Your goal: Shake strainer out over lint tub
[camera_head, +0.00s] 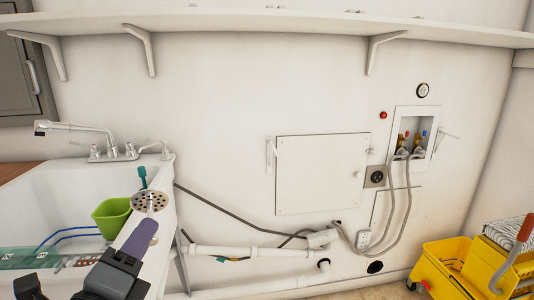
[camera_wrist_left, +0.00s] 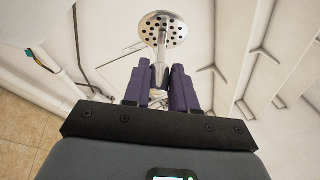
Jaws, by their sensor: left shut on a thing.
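The strainer (camera_head: 150,201) is a round metal disc with holes and a short stem. My left gripper (camera_head: 141,236) is shut on its stem and holds it up near the sink's right edge. In the left wrist view the strainer (camera_wrist_left: 163,29) stands out beyond the purple fingers of my left gripper (camera_wrist_left: 160,75). The lint tub seems to be the green tub (camera_head: 112,222) at the sink, just left of the strainer in the picture. I cannot tell the height between them. The tub's inside is mostly hidden. My right gripper is not in view.
A white sink (camera_head: 55,200) with a tap (camera_head: 80,130) stands at left. A teal-handled item (camera_head: 142,177) shows behind the strainer. White pipes (camera_head: 250,251) and hoses run along the wall to the right. A yellow mop bucket (camera_head: 445,262) stands at far right.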

